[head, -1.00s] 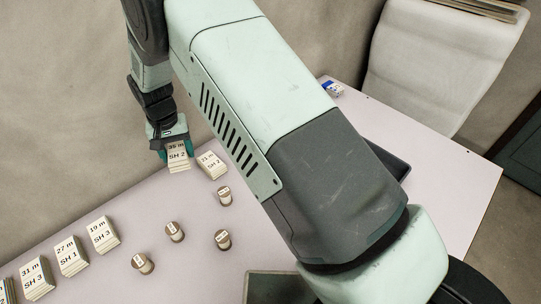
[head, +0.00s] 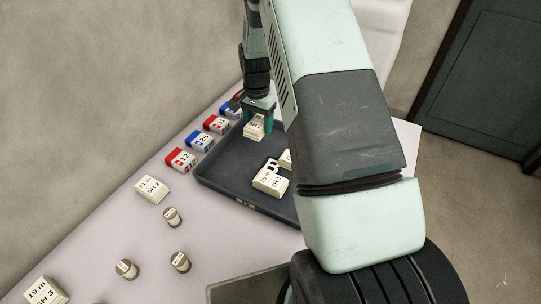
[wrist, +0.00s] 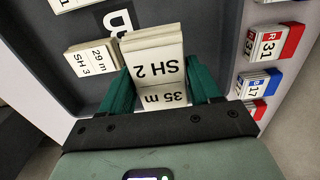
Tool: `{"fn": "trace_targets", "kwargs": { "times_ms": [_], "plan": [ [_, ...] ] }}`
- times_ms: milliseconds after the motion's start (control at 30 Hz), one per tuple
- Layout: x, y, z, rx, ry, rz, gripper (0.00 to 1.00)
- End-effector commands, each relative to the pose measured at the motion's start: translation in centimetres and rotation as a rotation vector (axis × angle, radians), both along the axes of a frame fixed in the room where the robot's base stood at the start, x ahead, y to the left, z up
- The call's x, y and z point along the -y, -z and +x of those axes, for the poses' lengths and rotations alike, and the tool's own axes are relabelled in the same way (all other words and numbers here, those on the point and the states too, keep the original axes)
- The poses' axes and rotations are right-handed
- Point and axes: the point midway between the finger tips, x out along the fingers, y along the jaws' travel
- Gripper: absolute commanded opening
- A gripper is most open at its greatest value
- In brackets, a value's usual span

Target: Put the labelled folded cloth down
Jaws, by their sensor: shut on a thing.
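My gripper (head: 258,118) is shut on a cream folded cloth (head: 254,128) and holds it over the far part of a dark tray (head: 222,180). In the wrist view the green fingers of my gripper (wrist: 160,80) press the sides of this cloth (wrist: 155,68), whose label reads "SH 2" and "35 m". I cannot tell whether its underside touches the tray. A large white letter B (wrist: 119,22) shows on the tray floor beside it. My arm hides the tray's right part.
Another folded cloth (wrist: 92,60), labelled "29 m SH 3", lies in the tray near the held one. A cloth stack (head: 269,181) lies nearer in the tray. Several red or blue-ended labelled blocks (head: 181,160) line its left side. Small spools (head: 172,217) stand on the table.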

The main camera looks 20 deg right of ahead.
Motion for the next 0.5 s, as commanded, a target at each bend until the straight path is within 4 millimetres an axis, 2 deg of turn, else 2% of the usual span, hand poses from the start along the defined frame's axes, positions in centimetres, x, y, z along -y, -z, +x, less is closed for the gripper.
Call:
{"fn": "trace_targets", "kwargs": {
  "times_ms": [233,500],
  "plan": [
    [0.3,4.5,-0.1,-0.004,0.007,0.000,0.32],
    [0.3,6.9,-0.1,-0.004,0.007,0.001,0.32]
  ]
}}
